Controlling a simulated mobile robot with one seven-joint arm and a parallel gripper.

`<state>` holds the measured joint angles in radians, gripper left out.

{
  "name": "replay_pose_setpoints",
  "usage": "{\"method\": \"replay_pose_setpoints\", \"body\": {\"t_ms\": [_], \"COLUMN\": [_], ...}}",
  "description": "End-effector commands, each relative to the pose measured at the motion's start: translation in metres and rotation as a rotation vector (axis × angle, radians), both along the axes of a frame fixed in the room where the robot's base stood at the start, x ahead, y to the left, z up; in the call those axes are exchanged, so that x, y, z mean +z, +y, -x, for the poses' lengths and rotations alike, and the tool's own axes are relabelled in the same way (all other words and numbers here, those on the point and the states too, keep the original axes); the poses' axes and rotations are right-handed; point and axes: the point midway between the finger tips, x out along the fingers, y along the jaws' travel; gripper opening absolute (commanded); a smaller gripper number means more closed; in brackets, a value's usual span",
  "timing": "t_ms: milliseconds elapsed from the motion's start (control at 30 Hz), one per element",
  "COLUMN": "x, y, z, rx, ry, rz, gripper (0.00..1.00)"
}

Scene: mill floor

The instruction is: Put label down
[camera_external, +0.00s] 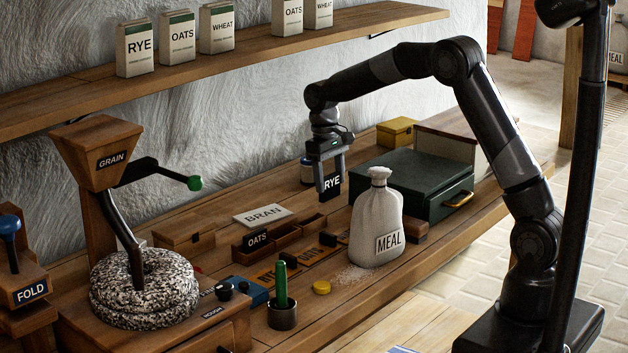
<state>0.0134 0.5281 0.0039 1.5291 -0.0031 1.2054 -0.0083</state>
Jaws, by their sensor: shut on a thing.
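My gripper (331,172) is shut on a small black label with white letters reading RYE (332,185). It holds the label upright above the workbench, behind and left of the white MEAL sack (377,225). The label appears apart from the bench top. Below and to the left, a black OATS label (257,239) is at the front of a small wooden compartment box (285,234). A pale BRAN card (263,215) lies behind that box. More dark labels (328,239) lie on a wooden strip on the bench; most are partly hidden or hard to read.
A green box with a drawer (412,186) stands right of my gripper. A grain mill with a stone (144,290) fills the bench's left. A green crayon-like stick in a dark cup (282,310) and a yellow disc (321,287) are in front. A shelf (210,62) with packets hangs above.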

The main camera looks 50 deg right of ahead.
Motion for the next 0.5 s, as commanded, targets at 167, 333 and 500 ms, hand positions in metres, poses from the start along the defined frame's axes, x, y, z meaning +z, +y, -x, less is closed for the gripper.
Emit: {"method": "replay_pose_setpoints", "body": {"t_ms": [167,333,500], "x": [0.022,0.034,0.038], "y": [-0.033,-0.05,-0.057], "z": [0.017,0.026,0.025], "rx": [-0.003,-0.004,-0.079], "ry": [-0.002,-0.001,0.0], "rz": [0.0,0.0,0.0], "gripper": [0.4,0.4,0.4]}}
